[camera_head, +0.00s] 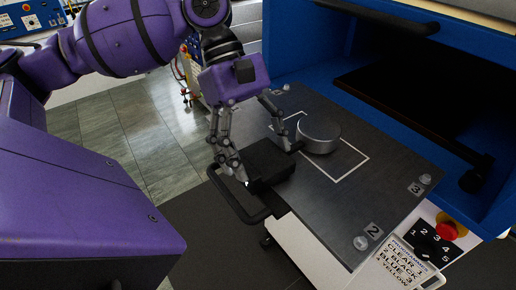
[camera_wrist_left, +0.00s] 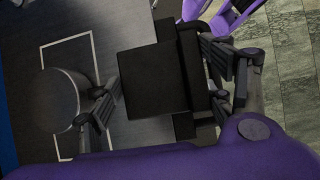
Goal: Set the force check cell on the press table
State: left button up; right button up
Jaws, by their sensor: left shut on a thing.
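A round silver metal cell (camera_head: 320,133) is over the white outlined square on the dark press table (camera_head: 322,208). It also shows at the left in the left wrist view (camera_wrist_left: 52,100). A black block (camera_head: 268,165) is beside the cell, at the table's near left edge; it fills the middle of the left wrist view (camera_wrist_left: 153,82). My left gripper (camera_head: 268,160) is shut on this block, one finger on each side. The inner fingertip is between block and cell and hides whether the two are joined.
A dark handle bar (camera_head: 232,204) sticks out at the table's left edge. The blue press frame (camera_head: 297,62) with a dark opening rises behind. A red button (camera_head: 447,231) and a label panel are at the front right. The table's front right part is clear.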

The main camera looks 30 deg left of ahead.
pick_arm(q)
jog(key=shift+f, duration=0.3)
dwell(0.9)
jog(key=o, duration=1.3)
jog(key=shift+o, duration=0.3)
jog(key=shift+f, duration=0.1)
jog(key=v, duration=1.2)
